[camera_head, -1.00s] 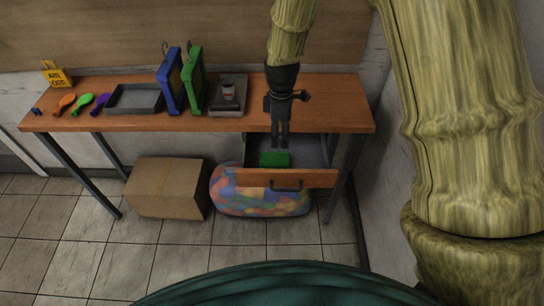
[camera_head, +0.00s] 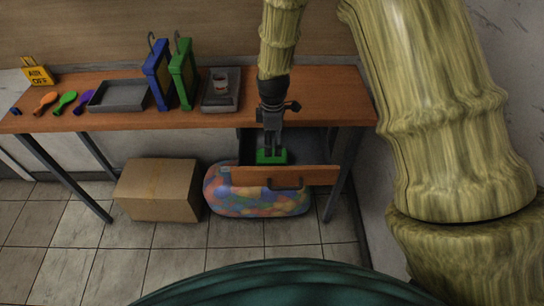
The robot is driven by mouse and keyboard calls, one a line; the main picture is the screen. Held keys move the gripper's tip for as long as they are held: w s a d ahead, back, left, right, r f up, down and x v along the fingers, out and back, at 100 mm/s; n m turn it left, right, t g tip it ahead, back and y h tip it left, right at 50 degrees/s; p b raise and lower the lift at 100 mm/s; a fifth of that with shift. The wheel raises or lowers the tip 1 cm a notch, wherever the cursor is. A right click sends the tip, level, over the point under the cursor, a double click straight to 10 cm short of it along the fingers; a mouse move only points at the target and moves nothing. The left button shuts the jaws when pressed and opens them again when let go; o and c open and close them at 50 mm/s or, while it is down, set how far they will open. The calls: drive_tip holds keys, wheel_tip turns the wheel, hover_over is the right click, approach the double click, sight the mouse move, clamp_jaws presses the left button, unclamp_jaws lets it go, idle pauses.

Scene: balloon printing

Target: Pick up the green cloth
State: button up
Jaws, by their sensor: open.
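The green cloth (camera_head: 271,160) lies inside the open drawer (camera_head: 310,177) under the right part of the table. It looks like a small folded green block. My gripper (camera_head: 272,152) points down into the drawer, with its fingertips at the cloth. The two fingers are apart and overlap the cloth in the picture. I cannot tell whether they touch it. Part of the cloth is hidden behind the fingers and the drawer front.
A cardboard box (camera_head: 158,190) and a bag of colourful balloons (camera_head: 250,200) stand below.

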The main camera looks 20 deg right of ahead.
sight(272, 158)
drive_tip(key=shift+d+f, duration=0.1)
drive_tip(key=shift+f, duration=0.75)
drive_tip(key=shift+a+f+p, duration=0.2)
drive_tip(key=shift+f+p, duration=0.65)
drive_tip(key=shift+f, duration=0.45)
drive_tip(key=shift+f+p, duration=0.3)
drive_tip(key=shift+f, duration=1.05)
drive_tip(key=c, duration=1)
